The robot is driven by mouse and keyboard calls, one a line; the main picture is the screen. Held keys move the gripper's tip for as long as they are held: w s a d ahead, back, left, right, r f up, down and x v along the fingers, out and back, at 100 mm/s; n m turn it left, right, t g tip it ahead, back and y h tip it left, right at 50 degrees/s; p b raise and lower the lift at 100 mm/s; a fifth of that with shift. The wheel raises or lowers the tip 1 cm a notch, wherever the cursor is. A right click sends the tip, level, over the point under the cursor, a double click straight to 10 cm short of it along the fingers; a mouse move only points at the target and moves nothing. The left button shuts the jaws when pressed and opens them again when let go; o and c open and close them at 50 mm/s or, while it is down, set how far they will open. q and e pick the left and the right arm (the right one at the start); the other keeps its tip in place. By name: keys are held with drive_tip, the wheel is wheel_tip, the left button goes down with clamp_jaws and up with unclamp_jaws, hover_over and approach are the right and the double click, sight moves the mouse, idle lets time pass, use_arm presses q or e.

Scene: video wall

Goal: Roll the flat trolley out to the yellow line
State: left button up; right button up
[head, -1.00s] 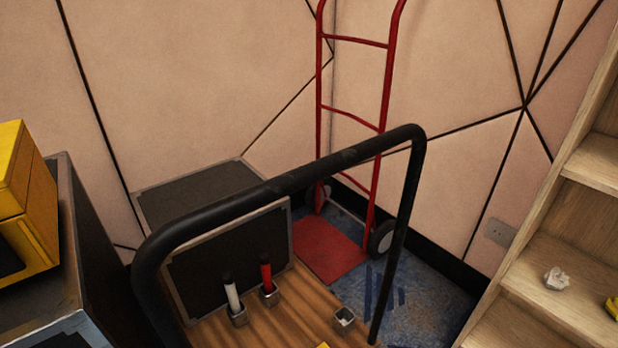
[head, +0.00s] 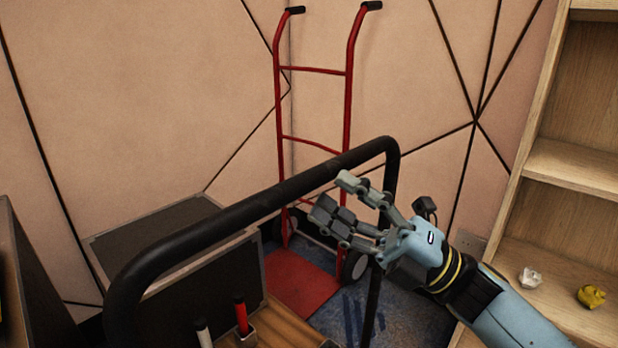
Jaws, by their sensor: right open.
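The flat trolley shows a black tubular push handle (head: 250,207) and part of its wooden deck (head: 285,322) at the bottom. Its lower part is out of frame. On the deck are a white marker (head: 203,334) and a red marker (head: 241,317) in small holders. A black case (head: 215,290) with grey edges stands behind the handle. My right gripper (head: 334,203) is open at the right end of the handle bar, its fingers pointing left. It overlaps the handle's right upright; I cannot tell whether it touches. My left gripper is not in view. No yellow line is in view.
A red hand truck (head: 347,110) stands in the corner behind the trolley. A wooden shelf (head: 575,165) at the right holds crumpled paper (head: 530,278) and a yellow object (head: 591,296). A dark case (head: 30,290) stands at the left. Blue floor (head: 410,318) shows at the right.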

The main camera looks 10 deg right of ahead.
sight(311, 181)
drive_tip(key=shift+x, duration=2.35)
clamp_jaws()
